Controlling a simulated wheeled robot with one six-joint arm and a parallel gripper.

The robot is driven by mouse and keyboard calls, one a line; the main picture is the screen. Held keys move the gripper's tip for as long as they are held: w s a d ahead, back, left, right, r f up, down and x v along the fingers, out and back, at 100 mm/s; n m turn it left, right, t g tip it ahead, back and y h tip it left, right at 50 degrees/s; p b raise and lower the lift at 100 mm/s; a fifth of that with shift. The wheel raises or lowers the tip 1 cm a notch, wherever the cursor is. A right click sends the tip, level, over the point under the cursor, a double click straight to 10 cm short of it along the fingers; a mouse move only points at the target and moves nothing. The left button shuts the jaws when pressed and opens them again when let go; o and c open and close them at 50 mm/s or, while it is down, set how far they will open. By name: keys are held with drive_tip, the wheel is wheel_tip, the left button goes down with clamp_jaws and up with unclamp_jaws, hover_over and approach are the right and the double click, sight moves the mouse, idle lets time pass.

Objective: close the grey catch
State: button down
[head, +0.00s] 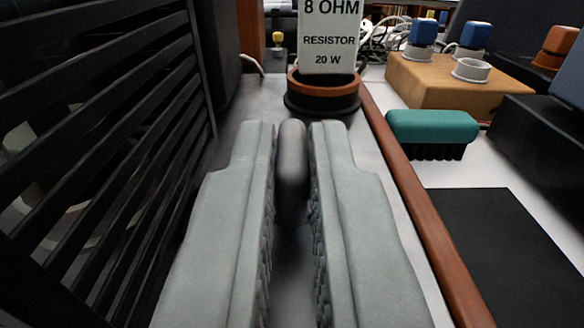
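A dark grey rounded bar (292,160), which looks like the grey catch, stands upright between the tips of my gripper (293,185). The two pale grey fingers are parted, one on each side of it. Thin gaps seem to show beside the bar, and I see no clear grip on it. The lower end of the bar is lost in shadow between the fingers. What the catch fastens is hidden from this view.
A black slatted grille (100,150) stands close on the left. Ahead is a resistor sign (328,40) in a round brown base (335,85). A brown rail (415,200) runs along the right. Beyond it are a green brush (432,126), a wooden block (440,85) and a black mat (500,250).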

drive_tip(key=shift+d+n+y, duration=0.15)
drive_tip(key=shift+n+y, duration=0.25)
drive_tip(key=shift+y, duration=0.2)
drive_tip(key=shift+d+n+y, duration=0.25)
drive_tip(key=shift+n+y, duration=0.75)
drive_tip(key=shift+y, duration=0.6)
drive_tip(key=shift+w+d+n+g+y, duration=0.15)
drive_tip(key=shift+n+g+y, duration=0.5)
drive_tip(key=shift+y, duration=0.45)
drive_tip(key=shift+d+n+g+y, duration=0.1)
drive_tip(key=shift+n+g+y, duration=0.3)
drive_tip(key=shift+n+y, duration=0.6)
drive_tip(key=shift+w+d+n+g+y, duration=0.15)
drive_tip(key=shift+n+g+y, duration=0.45)
drive_tip(key=shift+y, duration=0.6)
drive_tip(key=n+g+y, duration=0.3)
drive_tip(key=shift+w+d+y, duration=0.25)
drive_tip(key=shift+y, duration=0.05)
drive_tip(key=shift+w+d+n+g+y, duration=0.1)
drive_tip(key=shift+w+n+g+y, duration=0.1)
drive_tip(key=shift+n+g+y, duration=0.9)
drive_tip(key=shift+w+d+n+g+y, duration=0.15)
drive_tip(key=shift+n+g+y, duration=0.35)
drive_tip(key=shift+n+g, duration=1.05)
drive_tip(key=shift+a+g, duration=0.1)
drive_tip(key=shift+g, duration=0.6)
drive_tip(key=c, duration=1.5)
unclamp_jaws()
